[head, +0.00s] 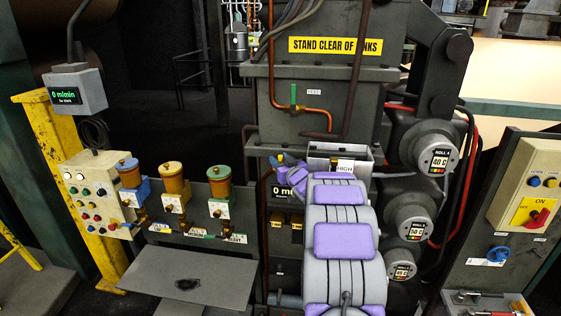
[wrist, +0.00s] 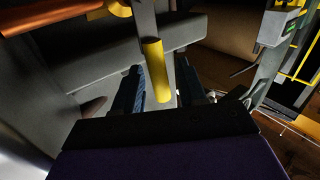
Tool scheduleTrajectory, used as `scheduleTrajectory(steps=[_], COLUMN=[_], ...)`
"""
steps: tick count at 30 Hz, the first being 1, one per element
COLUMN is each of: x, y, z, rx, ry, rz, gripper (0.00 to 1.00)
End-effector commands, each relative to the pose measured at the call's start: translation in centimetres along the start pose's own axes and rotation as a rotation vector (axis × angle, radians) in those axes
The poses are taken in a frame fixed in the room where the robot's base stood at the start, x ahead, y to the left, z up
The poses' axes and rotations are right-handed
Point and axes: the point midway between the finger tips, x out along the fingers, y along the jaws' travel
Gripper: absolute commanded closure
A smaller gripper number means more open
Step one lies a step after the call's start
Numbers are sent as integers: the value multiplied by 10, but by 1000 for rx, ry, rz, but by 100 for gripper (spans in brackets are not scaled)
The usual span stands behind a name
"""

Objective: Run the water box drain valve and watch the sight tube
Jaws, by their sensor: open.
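A grey open-topped box (head: 322,151) with a HIGH label stands behind my arm; it looks like the water box. My arm covers its lower part. I cannot make out a sight tube for certain. My gripper (head: 281,160) is left of the box in the head view, small and partly hidden by my wrist. In the wrist view its two dark blue fingers (wrist: 161,88) are open. A yellow cylindrical handle (wrist: 153,58) shows between them, with a gap to each side; contact is not visible. I cannot tell for sure that it is the drain valve's handle.
A green-handled feed valve (head: 293,97) sits on an orange pipe above. Oiler cups (head: 172,178) and a button panel (head: 90,190) stand left. Grey rolls (head: 425,145) with hoses stand right, near a red switch (head: 536,217) and blue handwheel (head: 498,254).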

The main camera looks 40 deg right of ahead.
Motion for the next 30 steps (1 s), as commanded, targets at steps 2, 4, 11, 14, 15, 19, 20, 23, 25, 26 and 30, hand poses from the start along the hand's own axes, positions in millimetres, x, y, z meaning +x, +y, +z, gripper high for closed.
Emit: scheduleTrajectory(steps=[2,4,11,14,15,19,20,23,25,26,30], x=[2,2,2,2,2,2,2,2,2,2,2], y=[0,0,0,0,0,0,0,1,1,1,1], z=[0,0,-1,-1,-1,-1,-1,-1,-1,-1,-1], rx=[0,0,0,-1,-1,-1,0,-1,0,0,0], ry=[1,1,2,2,2,2,2,2,2,2,3], rz=[0,0,0,0,0,0,0,0,0,0,0], gripper=[59,59,66,76,79,92,95,100,100,100,100])
